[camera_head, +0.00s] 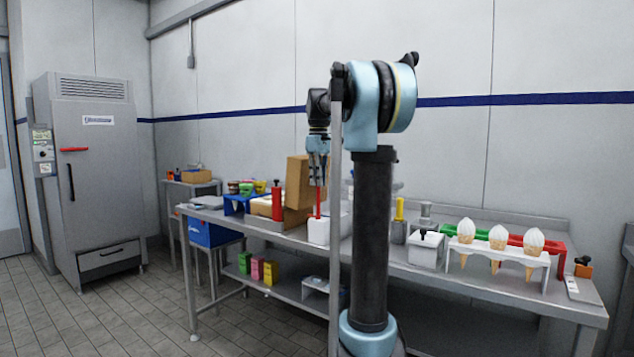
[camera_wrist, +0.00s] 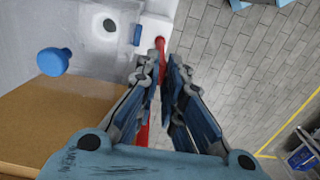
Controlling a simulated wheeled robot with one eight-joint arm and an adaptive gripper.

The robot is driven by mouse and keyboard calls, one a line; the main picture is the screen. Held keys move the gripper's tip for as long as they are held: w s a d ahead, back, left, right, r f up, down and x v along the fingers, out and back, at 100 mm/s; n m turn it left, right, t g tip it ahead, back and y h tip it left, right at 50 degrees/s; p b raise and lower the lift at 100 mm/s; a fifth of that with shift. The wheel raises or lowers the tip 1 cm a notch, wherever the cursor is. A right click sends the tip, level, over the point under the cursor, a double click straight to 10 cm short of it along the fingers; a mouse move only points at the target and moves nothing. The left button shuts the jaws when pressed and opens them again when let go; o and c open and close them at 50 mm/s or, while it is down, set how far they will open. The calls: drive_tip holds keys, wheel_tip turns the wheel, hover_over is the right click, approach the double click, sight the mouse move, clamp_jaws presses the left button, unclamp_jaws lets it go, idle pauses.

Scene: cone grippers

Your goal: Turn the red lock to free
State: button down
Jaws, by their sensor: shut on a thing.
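A thin red bar (camera_head: 318,203), which I take to be the red lock, stands upright at the white box (camera_head: 319,231) on the long table. My gripper (camera_head: 318,180) points down over it, with its fingers around the bar's upper part. In the wrist view, the red bar (camera_wrist: 160,46) shows at the fingertips of my gripper (camera_wrist: 164,70), and more red shows beside the left finger. The jaws are shut on the bar. The fingers hide part of it, and its exact turn cannot be told.
A cardboard box (camera_head: 298,182) stands close left of my gripper, with a red bottle (camera_head: 277,203) beside it. A blue knob (camera_wrist: 54,62) is on the left in the wrist view. A cone rack (camera_head: 497,252) stands right. A grey cabinet (camera_head: 96,185) with a red handle (camera_head: 74,149) stands far left.

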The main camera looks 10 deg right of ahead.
drive_tip(key=c, duration=1.7)
unclamp_jaws()
wheel_tip(320, 180, up, 12)
drive_tip(key=shift+w, duration=0.1)
drive_tip(key=s+f+m, duration=0.3)
drive_tip(key=s+f, duration=0.9)
drive_tip(key=f, duration=0.3)
drive_tip(key=s+f+m+t, duration=0.1)
drive_tip(key=s+f+m, duration=0.2)
drive_tip(key=s+f, duration=0.9)
drive_tip(key=s+f+m+t, duration=0.1)
drive_tip(key=s+f+m, duration=0.2)
drive_tip(key=s+f, duration=1)
wheel_tip(320, 180, down, 6)
drive_tip(key=shift+f, duration=0.1)
